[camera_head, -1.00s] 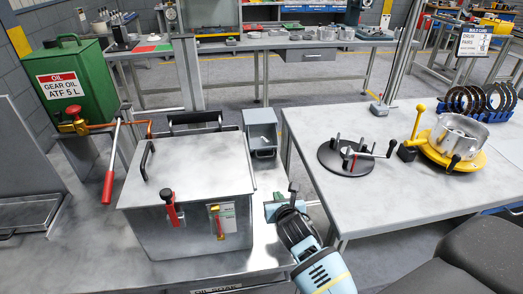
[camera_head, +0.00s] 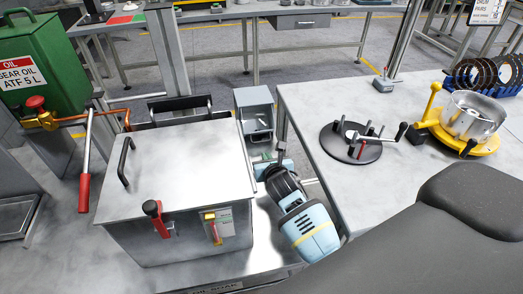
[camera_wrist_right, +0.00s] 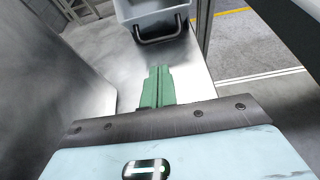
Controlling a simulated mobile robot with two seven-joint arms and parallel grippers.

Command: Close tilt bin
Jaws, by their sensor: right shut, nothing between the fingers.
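The tilt bin (camera_head: 253,97) is a small grey bin behind and to the right of the large metal box. Its inside shows from above, so it stands open, and a bar handle is on its near side. The wrist view shows the bin (camera_wrist_right: 137,12) and its dark handle (camera_wrist_right: 158,39) at the top. My right gripper (camera_head: 262,157) is just on the near side of the bin, apart from it. Its green fingers (camera_wrist_right: 158,84) are shut and empty, pointing toward the handle. My left gripper is not in view.
The large metal box (camera_head: 172,165) stands left of my right gripper. The right table (camera_head: 345,190) is close on the right and carries a black round fixture (camera_head: 350,142) and a yellow fixture (camera_head: 468,133). A red-handled lever (camera_head: 84,190) is at the left.

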